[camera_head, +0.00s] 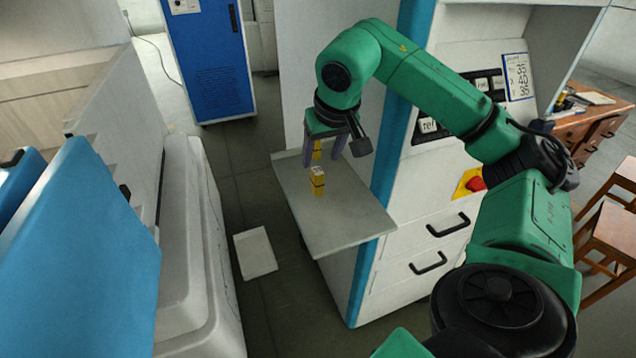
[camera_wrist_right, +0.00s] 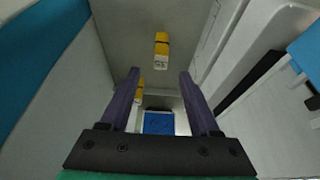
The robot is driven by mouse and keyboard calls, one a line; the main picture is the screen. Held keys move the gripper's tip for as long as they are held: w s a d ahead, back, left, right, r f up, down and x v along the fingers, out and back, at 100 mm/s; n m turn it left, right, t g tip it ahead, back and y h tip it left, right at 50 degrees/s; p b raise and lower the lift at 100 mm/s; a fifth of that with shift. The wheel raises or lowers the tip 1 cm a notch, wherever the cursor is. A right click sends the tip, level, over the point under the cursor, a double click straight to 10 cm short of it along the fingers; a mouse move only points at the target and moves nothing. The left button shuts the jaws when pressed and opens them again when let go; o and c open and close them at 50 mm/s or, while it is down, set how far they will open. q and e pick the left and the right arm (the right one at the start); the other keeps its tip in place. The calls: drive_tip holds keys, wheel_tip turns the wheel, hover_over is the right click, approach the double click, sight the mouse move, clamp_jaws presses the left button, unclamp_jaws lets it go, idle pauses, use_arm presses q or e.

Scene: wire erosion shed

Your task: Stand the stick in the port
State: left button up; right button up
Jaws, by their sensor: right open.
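I cannot tell which piece is the stick or which is the port. My right gripper (camera_head: 324,158) is open above the shelf, farther back than the first block. My left gripper is out of view.
The shelf juts from a white and blue machine with drawers (camera_head: 440,235) and a red stop button (camera_head: 476,184). A white machine (camera_head: 190,235) stands at left. A blue cabinet (camera_head: 210,60) is behind. The shelf's front part is clear.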

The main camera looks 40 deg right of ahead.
sight(317, 170)
drive_tip(key=p+x, duration=0.1)
drive_tip(key=x, duration=0.8)
drive_tip(key=shift+a+p, duration=0.1)
drive_tip(key=shift+p, duration=0.3)
drive_tip(key=shift+w+f, duration=0.1)
drive_tip(key=shift+f, duration=0.2)
clamp_jaws()
